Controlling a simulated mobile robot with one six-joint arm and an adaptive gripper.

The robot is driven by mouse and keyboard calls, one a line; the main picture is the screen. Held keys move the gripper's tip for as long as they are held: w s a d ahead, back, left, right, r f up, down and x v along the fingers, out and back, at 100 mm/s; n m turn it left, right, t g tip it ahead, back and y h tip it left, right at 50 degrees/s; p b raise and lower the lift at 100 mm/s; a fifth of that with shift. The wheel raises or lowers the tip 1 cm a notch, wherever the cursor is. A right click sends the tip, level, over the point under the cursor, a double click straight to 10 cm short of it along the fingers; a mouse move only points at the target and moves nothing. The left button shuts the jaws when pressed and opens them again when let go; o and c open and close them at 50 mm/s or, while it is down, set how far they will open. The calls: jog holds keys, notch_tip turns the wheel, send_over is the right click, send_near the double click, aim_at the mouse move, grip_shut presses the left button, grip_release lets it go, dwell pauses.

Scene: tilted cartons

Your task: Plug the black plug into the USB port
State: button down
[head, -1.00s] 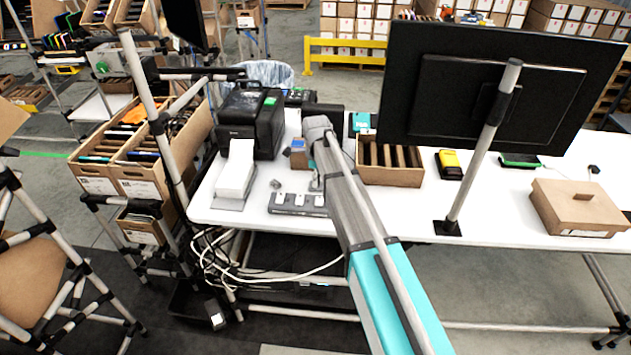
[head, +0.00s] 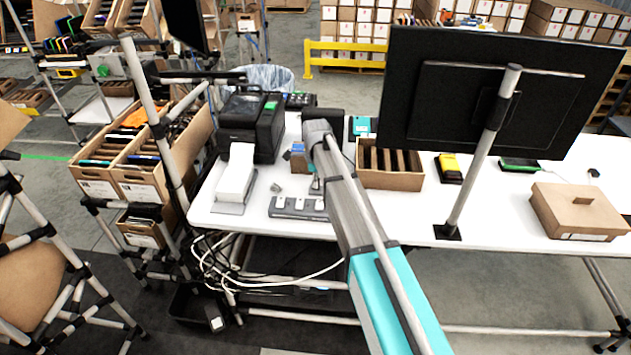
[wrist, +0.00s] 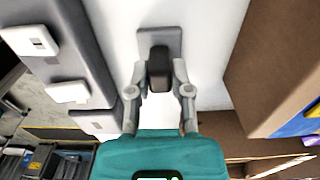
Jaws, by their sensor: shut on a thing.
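In the wrist view the black plug (wrist: 159,72) sits between the two grey fingers of my gripper (wrist: 159,88), which are shut on it. A small grey plate (wrist: 174,40) lies right behind the plug; I cannot tell whether they touch. A grey strip (wrist: 75,50) with several white sockets runs along the left, apart from the plug. The strip also shows on the table in the head view (head: 290,211). I cannot tell which part is the USB port. In the head view my arm hides the plug and most of my gripper.
A cardboard box with dividers (head: 390,181) stands close on the right of my gripper. A black printer (head: 250,125) is at the left, and a monitor (head: 495,95) hangs at the right. The white table (head: 400,222) is bare in front of the box.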

jog(key=shift+r+p, duration=1.15)
jog(key=shift+r, duration=0.15)
jog(key=s+d+r+p, duration=0.6)
jog(key=s+r+p, duration=0.4)
jog(key=s, duration=0.2)
jog(key=shift+s, duration=0.3)
jog(key=shift+d, duration=0.15)
jog(key=shift+w+d+f+b, duration=0.6)
jog(key=shift+d+f+b, duration=0.2)
jog(key=shift+w+d+f+b, duration=0.55)
jog(key=shift+d+f+b, duration=0.2)
jog(key=shift+d+f, duration=0.05)
jog(key=shift+f, duration=0.2)
